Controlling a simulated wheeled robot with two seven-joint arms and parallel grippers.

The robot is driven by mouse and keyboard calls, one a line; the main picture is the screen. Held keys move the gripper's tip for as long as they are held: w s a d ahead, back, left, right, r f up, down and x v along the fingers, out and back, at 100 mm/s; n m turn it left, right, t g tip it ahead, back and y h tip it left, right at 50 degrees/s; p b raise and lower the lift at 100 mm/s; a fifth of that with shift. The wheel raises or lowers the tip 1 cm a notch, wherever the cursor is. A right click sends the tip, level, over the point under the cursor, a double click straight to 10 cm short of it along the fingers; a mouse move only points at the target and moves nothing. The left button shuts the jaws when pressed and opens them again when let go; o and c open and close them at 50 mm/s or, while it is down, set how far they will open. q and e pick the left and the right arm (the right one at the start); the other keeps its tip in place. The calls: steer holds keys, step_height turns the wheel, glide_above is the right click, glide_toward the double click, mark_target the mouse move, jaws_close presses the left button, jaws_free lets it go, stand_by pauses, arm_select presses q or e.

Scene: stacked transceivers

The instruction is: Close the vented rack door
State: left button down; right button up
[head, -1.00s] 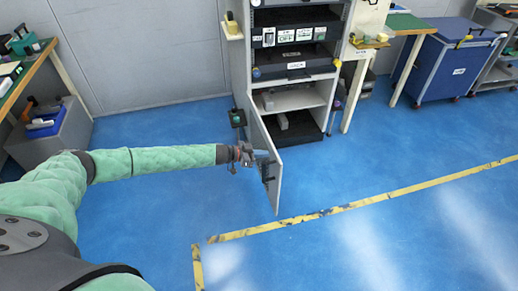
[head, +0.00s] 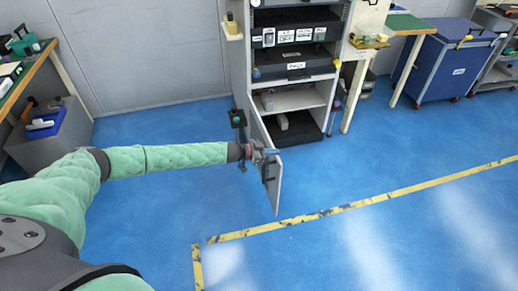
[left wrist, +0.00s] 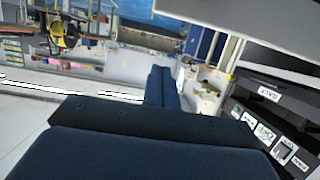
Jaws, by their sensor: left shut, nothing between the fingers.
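The rack door (head: 275,187) is a thin grey panel on the lower left of the grey rack (head: 240,75). It stands open, jutting from the rack towards me. A dark fitting shows on its left side. My left gripper (head: 272,153) is shut and empty at the door's left side, near its upper outer part. Its tips overlap the door in the head view, and I cannot tell whether they touch. In the left wrist view the dark gripper (left wrist: 158,88) fills the lower middle, with labelled dark rack units at right. My right gripper is not in view.
The rack's lower bay is open, with a shelf (head: 300,98) and small grey items inside. A green-topped table and a blue cabinet (head: 440,68) stand to the right. A grey box (head: 45,150) stands at left. Blue floor (head: 350,240) with yellow tape is clear before the door.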

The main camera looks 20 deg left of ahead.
mark_target(280, 162)
arm_select(q)
steer(key=shift+w+d+p, duration=0.2)
steer(key=shift+w+d, duration=0.35)
steer(key=shift+d, duration=0.2)
steer(key=shift+w+d+p, duration=0.15)
steer(key=shift+w+d, duration=0.4)
steer(key=shift+d, duration=0.2)
steer(key=shift+w+d, duration=0.1)
steer(key=shift+d, duration=0.05)
steer(key=w+d+n+t+y, duration=0.4)
steer(key=w+d, duration=1.1)
steer(key=w, duration=0.2)
steer(key=shift+w+d+n+y, duration=0.2)
steer(key=shift+d+n+y, duration=0.1)
steer(key=shift+n, duration=0.1)
